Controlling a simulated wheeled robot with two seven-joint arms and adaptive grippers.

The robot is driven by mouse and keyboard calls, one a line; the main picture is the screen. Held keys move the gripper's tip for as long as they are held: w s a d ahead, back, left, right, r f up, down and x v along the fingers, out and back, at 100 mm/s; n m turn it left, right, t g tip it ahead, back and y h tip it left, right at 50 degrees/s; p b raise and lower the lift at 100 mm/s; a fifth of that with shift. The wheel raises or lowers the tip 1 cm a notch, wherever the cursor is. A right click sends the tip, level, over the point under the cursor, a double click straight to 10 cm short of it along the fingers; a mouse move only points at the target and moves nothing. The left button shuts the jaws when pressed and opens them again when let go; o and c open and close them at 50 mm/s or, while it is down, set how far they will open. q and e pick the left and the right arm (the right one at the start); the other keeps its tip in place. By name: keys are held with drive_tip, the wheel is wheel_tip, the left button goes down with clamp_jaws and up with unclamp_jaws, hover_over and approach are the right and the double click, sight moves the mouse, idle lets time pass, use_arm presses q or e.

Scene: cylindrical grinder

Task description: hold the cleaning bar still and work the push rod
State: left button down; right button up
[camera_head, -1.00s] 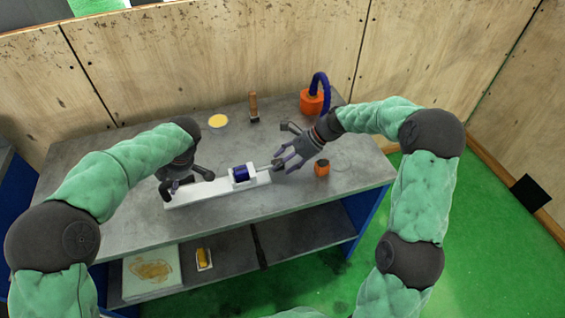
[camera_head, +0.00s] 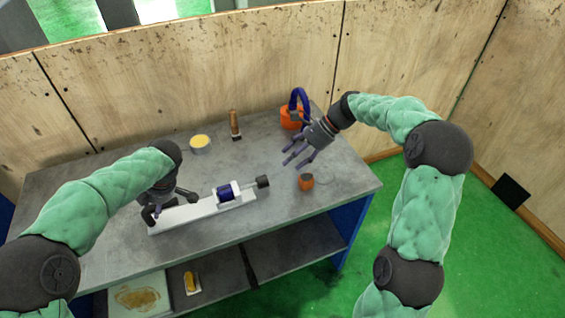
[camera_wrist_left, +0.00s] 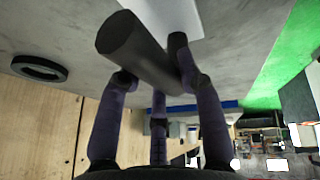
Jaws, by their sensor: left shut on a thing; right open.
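The cleaning bar (camera_head: 190,213) is a long white bar lying on the grey bench, with a blue cylinder (camera_head: 228,191) mounted near its right part. The push rod (camera_head: 262,182) sticks out of the right end and has a dark knob. My left gripper (camera_head: 165,210) is shut at the bar's left end. In the left wrist view its fingers (camera_wrist_left: 158,85) close around a dark cylindrical grip (camera_wrist_left: 138,48), with part of the white bar beyond. My right gripper (camera_head: 297,157) is open and empty, above the bench, up and right of the knob and apart from it.
On the bench (camera_head: 90,195) stand a small orange pot (camera_head: 306,182), a brush (camera_head: 235,124), a yellow-topped dish (camera_head: 200,142) and an orange container with a blue hose (camera_head: 290,118). A wooden wall (camera_head: 230,70) closes off the back. The bench front is clear.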

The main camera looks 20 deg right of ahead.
idle(0.3)
use_arm(q)
drive_tip(key=c, duration=0.7)
unclamp_jaws()
drive_tip(key=shift+c, duration=0.2)
drive_tip(key=v, duration=1.2)
